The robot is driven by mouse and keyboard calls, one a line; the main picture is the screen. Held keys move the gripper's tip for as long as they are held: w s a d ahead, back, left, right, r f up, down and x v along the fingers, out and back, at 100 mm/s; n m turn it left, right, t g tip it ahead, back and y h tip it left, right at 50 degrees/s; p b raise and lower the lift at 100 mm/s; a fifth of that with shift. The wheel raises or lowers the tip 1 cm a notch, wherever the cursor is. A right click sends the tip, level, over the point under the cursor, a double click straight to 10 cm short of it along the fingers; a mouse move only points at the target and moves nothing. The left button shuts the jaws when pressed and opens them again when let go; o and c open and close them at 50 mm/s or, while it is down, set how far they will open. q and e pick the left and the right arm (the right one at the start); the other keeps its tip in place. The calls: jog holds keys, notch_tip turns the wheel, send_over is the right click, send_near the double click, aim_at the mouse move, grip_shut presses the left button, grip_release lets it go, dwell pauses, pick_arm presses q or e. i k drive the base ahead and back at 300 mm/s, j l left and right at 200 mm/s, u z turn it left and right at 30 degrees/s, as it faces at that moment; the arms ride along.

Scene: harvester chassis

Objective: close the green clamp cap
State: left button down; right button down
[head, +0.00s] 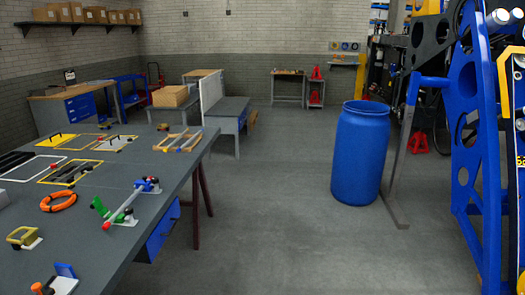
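A green part (101,207), which looks like the green clamp cap, is at the front right of the grey workbench (140,167) on the left. It appears tilted up beside a white base plate (127,217). A long grey rod (124,205) with a red end lies close to its right. The part is small here, so I cannot tell exactly how it is hinged. Neither of my grippers is in view.
An orange ring (58,201), a yellow clamp (24,237) and a blue clamp (66,270) lie nearby on the bench. A blue barrel (361,152) stands on the floor. A blue metal frame (477,145) rises at the right. The floor between is clear.

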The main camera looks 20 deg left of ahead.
aim_at(103, 211)
jog(key=i+l+u, duration=0.6)
jog(key=u, duration=0.2)
jog(key=i+l+u, duration=0.2)
jog(key=l+u, duration=0.15)
jog(key=l, duration=0.25)
